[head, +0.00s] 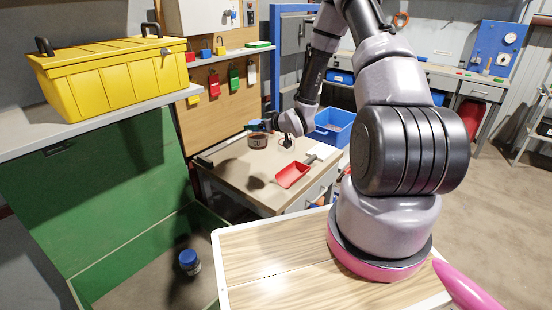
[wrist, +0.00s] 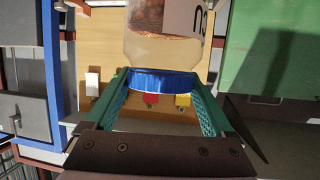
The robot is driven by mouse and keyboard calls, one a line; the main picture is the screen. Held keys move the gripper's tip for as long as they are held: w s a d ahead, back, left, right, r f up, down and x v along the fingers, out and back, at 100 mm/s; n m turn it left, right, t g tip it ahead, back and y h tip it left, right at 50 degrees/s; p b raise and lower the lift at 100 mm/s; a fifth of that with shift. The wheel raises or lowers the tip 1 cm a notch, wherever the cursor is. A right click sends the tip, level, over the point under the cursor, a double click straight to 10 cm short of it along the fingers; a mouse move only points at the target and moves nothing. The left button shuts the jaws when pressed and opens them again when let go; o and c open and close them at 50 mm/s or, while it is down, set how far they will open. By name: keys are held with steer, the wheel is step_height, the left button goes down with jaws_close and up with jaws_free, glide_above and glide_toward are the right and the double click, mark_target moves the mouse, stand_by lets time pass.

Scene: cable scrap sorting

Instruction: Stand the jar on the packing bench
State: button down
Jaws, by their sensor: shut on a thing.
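My gripper (head: 262,125) is shut on a clear jar (head: 257,141) with copper-coloured contents and a blue lid. In the wrist view my gripper (wrist: 158,82) has its green fingers on both sides of the blue lid of the jar (wrist: 165,35). A label with dark print shows on the jar's side. In the head view the jar hangs lid up over a wood-topped bench (head: 235,185). A dark shadow lies on the bench top below it, and the jar appears clear of the surface. Whether this is the packing bench, I cannot tell.
A red scoop (head: 292,175) lies on the bench, with a blue bin (head: 334,127) behind it. A second blue-lidded jar (head: 189,262) stands low at the left by the green panel (head: 85,190). A yellow toolbox (head: 112,78) sits on a shelf. Coloured padlocks hang behind.

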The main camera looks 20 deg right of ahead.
mark_target(254, 142)
steer(key=shift+a+f+n+g+y, duration=0.4)
steer(key=shift+a+f+n+y, duration=0.2)
steer(key=shift+a+f+n, duration=0.15)
steer(key=f, duration=0.5)
steer(key=shift+s+a+f, duration=0.1)
steer(key=shift+a+f, duration=0.15)
steer(key=shift+f, duration=2.45)
steer(key=shift+f, duration=0.2)
jaws_free()
